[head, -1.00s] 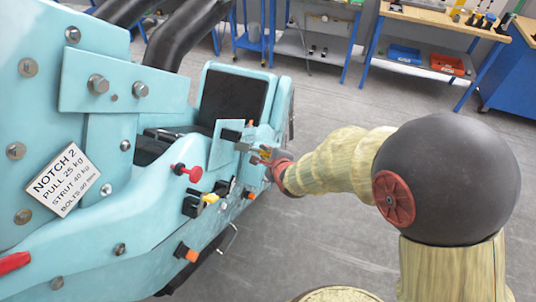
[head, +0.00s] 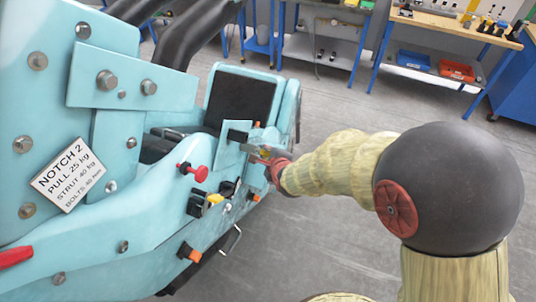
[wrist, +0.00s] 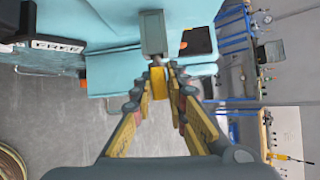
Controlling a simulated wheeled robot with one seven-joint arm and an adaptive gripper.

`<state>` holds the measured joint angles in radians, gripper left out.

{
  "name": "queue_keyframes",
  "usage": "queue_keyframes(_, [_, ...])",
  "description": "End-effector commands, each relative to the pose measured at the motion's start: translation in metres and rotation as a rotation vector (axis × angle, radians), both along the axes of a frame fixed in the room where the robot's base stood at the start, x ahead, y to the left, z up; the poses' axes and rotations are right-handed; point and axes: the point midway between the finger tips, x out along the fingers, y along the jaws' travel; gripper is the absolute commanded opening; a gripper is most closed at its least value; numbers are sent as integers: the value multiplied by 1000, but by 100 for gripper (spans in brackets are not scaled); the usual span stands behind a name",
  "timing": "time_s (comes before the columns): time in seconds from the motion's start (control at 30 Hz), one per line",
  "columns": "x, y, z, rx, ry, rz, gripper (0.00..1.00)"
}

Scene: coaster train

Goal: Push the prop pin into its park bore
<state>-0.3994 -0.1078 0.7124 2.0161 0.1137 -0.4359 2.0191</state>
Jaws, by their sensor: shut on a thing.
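My gripper (wrist: 160,72) is shut on a small yellow piece (wrist: 157,83), which I take to be part of the prop pin. The fingers hide most of it. A grey block (wrist: 152,34) lies straight beyond the fingertips, in front of the pale blue train body. In the head view my gripper (head: 262,152) is at the train's side, beside an upright pale blue plate (head: 230,146) with a dark block on it. The park bore cannot be made out, nor can I tell how far in the pin is.
A red knob (head: 200,173) sticks out of the train's side. Black blocks with a yellow part (head: 215,199) and an orange part (head: 190,253) jut out lower down. A "NOTCH 2" sign (head: 68,175) is at left. Grey floor is free behind my arm; workbenches (head: 440,32) stand beyond.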

Motion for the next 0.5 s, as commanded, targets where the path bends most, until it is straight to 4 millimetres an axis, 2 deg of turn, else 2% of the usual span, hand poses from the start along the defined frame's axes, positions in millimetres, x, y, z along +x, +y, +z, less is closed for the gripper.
queue_keyframes(0.13, [1, 4, 0, 0, -1, 1, 0])
queue_keyframes(0.17, [1, 3, 0, 0, -1, 1, 16])
queue_keyframes(0.5, [1, 3, 0, -1, 0, 1, 35])
